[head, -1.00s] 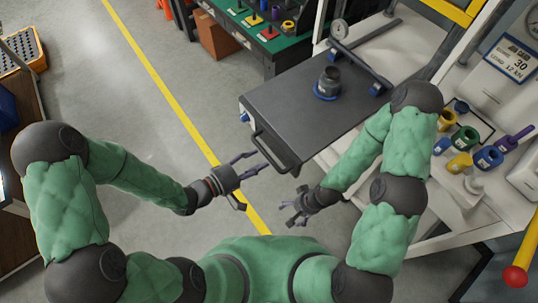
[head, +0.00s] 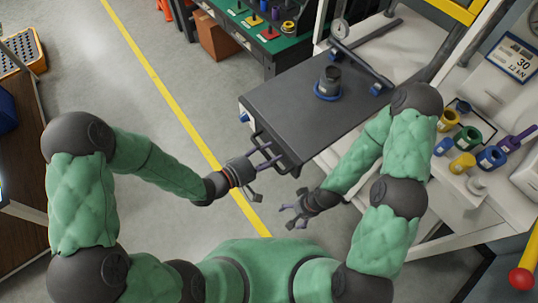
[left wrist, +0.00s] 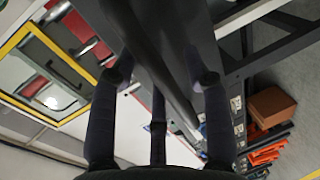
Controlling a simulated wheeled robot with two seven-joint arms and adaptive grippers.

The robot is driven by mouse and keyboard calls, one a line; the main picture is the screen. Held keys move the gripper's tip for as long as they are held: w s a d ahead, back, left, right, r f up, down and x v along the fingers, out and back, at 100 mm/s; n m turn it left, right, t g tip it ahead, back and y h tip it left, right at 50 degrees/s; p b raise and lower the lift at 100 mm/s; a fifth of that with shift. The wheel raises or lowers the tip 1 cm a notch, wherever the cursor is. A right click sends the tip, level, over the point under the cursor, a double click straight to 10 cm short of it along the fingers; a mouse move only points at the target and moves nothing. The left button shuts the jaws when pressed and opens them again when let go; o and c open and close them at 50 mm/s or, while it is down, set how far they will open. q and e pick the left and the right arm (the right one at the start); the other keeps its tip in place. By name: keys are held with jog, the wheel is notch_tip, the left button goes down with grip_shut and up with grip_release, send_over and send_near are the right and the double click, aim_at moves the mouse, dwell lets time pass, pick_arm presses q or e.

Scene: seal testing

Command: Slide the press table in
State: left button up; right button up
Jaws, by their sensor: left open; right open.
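The press table (head: 290,112) is a dark grey slab, pulled out from the white press frame, with a bar handle on its near edge. My left gripper (head: 264,150) is at this handle, which its fingers partly hide in the head view. In the left wrist view the open fingers (left wrist: 164,76) stand on either side of the dark handle bar (left wrist: 172,88); I cannot tell whether they touch it. A dark cylindrical part in a blue ring (head: 328,84) stands upright on the table. My right gripper (head: 292,212) is open and empty, below the table's near corner.
A round gauge (head: 339,30) and blue-ended bars stand at the table's far side. Coloured rings and cylinders (head: 467,140) lie on the white bench at right. A green-topped bench (head: 280,42) is at the back.

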aim_at(308, 131)
pick_arm(q)
grip_shut()
jog(key=shift+d, duration=0.1)
jog(key=shift+w+d, duration=0.3)
jog(key=shift+d, duration=0.1)
jog(key=r+x, duration=0.1)
jog(key=x, duration=0.3)
jog(key=r+x, duration=0.1)
jog(key=x, duration=0.4)
jog(key=r+x, duration=0.1)
jog(key=x, duration=0.4)
jog(key=shift+w+d+f, duration=0.1)
jog(key=shift+w+d, duration=0.05)
jog(key=shift+d, duration=0.2)
jog(key=r+b+x, duration=0.1)
jog(key=x, duration=0.7)
jog(key=r+b+x, duration=0.2)
jog(key=x, duration=0.6)
jog(key=r+b+x, duration=0.2)
jog(key=x, duration=0.5)
jog(key=shift+x, duration=0.95)
jog(key=shift+w+r, duration=0.15)
jog(key=shift+r, duration=0.15)
